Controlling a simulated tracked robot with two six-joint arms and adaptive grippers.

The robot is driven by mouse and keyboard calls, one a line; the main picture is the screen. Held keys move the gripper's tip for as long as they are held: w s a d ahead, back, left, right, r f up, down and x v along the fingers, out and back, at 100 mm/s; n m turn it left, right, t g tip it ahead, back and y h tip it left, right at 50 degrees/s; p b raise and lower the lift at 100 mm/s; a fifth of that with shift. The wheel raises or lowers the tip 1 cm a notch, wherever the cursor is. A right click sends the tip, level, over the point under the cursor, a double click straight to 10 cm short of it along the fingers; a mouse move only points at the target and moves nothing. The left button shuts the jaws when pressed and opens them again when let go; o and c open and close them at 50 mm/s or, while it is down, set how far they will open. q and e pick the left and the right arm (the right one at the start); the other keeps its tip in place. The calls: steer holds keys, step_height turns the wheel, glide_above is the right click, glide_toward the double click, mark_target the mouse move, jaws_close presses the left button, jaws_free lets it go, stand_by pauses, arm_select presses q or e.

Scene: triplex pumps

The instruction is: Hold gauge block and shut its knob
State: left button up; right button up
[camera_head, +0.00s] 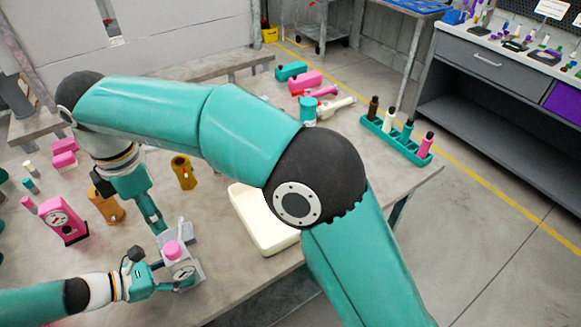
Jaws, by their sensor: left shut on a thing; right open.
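The gauge block (190,285) is a light grey block with a round dial and a pink knob (173,249) on top. It is near the front edge of the table. My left gripper (168,274) comes in from the left and is shut on the block's side. My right gripper (158,226) points down just behind the knob, over the block's far side. It is open, though the gap between its fingers is hard to see. Whether it touches the block cannot be told.
A pink gauge unit (62,220) stands at the left. Ochre parts (183,172) stand behind my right gripper. A cream tray (262,225) lies to the right, partly behind my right arm. A teal rack (395,140) of bottles is near the table's right end.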

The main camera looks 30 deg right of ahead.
steer(key=d+f+m+y, duration=0.1)
steer(key=d+f+m, duration=0.2)
steer(key=d+m, duration=0.5)
steer(key=d+f+m, duration=0.3)
steer(key=d+m, duration=0.5)
steer(key=d, duration=0.6)
steer(key=w+d+f+m+y, duration=0.1)
steer(key=d+f+m, duration=0.3)
steer(key=d+m, duration=0.4)
steer(key=shift+d+y, duration=0.3)
steer(key=shift+d, duration=1.65)
arm_select(q)
steer(key=o, duration=0.9)
steer(key=shift+o, duration=0.2)
steer(key=shift+a, duration=0.1)
